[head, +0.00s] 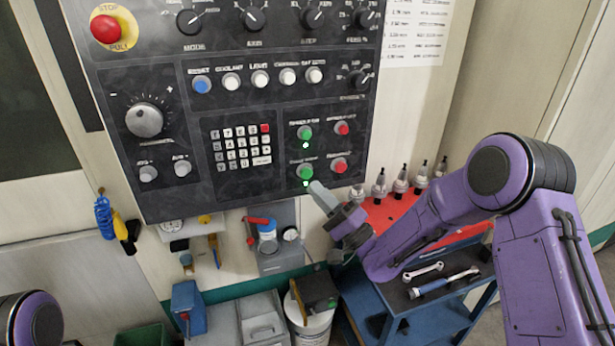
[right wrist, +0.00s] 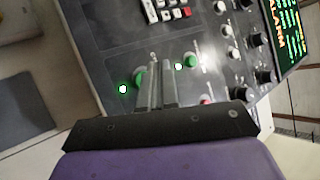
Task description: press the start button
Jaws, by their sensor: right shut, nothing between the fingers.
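The control panel (head: 180,100) has two green buttons in its lower right part. The upper green button (head: 305,132) and the lower green button (head: 305,171) each have a lit green lamp below. Their labels are too blurred to read surely. My right gripper (head: 316,187) is shut and empty, its tips just below and right of the lower green button. In the right wrist view the shut fingers (right wrist: 154,68) partly cover the lower green button (right wrist: 139,78); the upper one (right wrist: 190,60) is to the right. I cannot tell whether the tips touch anything. My left gripper is not in view.
Two red buttons, the upper (head: 341,128) and the lower (head: 339,165), sit right of the green ones. A keypad (head: 240,146) is to the left. A red and yellow stop button (head: 105,29) is top left. A blue cart (head: 372,309) with tools stands below my right arm.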

